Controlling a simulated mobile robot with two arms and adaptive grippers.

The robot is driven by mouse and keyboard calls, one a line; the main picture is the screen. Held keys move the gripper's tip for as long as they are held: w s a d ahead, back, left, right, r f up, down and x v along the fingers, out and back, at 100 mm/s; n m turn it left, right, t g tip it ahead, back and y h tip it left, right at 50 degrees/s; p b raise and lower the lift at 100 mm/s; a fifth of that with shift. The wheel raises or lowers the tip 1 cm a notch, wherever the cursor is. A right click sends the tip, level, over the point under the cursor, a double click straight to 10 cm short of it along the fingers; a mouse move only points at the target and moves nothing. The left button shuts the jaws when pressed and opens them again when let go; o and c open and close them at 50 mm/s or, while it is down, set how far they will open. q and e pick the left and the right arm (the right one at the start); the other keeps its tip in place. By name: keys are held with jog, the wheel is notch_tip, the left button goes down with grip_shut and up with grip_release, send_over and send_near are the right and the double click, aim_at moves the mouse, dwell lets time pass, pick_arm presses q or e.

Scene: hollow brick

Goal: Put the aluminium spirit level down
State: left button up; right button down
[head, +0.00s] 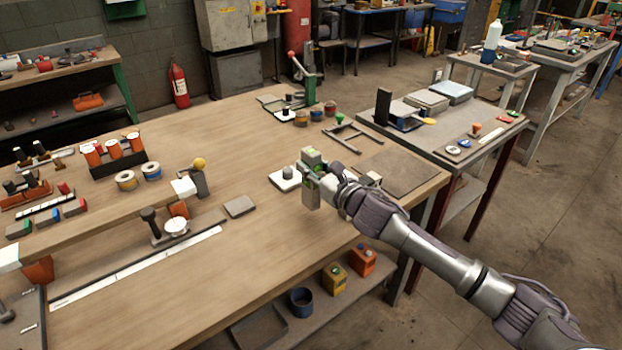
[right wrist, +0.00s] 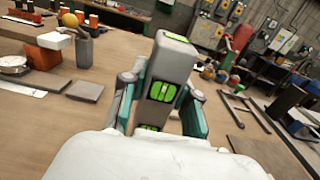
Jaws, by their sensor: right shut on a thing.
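The aluminium spirit level (head: 311,192) is a short grey bar with bright green vials. My right gripper (head: 318,182) is shut on it above the wooden workbench (head: 240,215), near its right side. In the right wrist view the level (right wrist: 172,55) stands steeply tilted between the two teal-padded fingers of the gripper (right wrist: 160,105). Its lower end is hidden by my wrist in that view. I cannot tell whether its lower end touches the bench. My left gripper is not in view.
A white square base with a grey knob (head: 284,179) stands just left of the level. A flat grey plate (head: 239,206) lies further left. A dark mat (head: 398,170) and a metal frame (head: 352,136) lie to the right and behind. Bare wood lies in front.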

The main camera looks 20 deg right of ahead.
notch_tip(320, 180, down, 3)
jog(key=shift+r, duration=0.1)
jog(key=shift+f, duration=0.3)
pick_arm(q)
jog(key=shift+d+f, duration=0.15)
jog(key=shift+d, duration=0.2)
pick_arm(e)
jog(key=shift+f, duration=0.1)
jog(key=c, duration=0.9)
grip_release()
jog(key=shift+s+f, duration=0.1)
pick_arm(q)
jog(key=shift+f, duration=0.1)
pick_arm(e)
jog(key=shift+o, duration=0.2)
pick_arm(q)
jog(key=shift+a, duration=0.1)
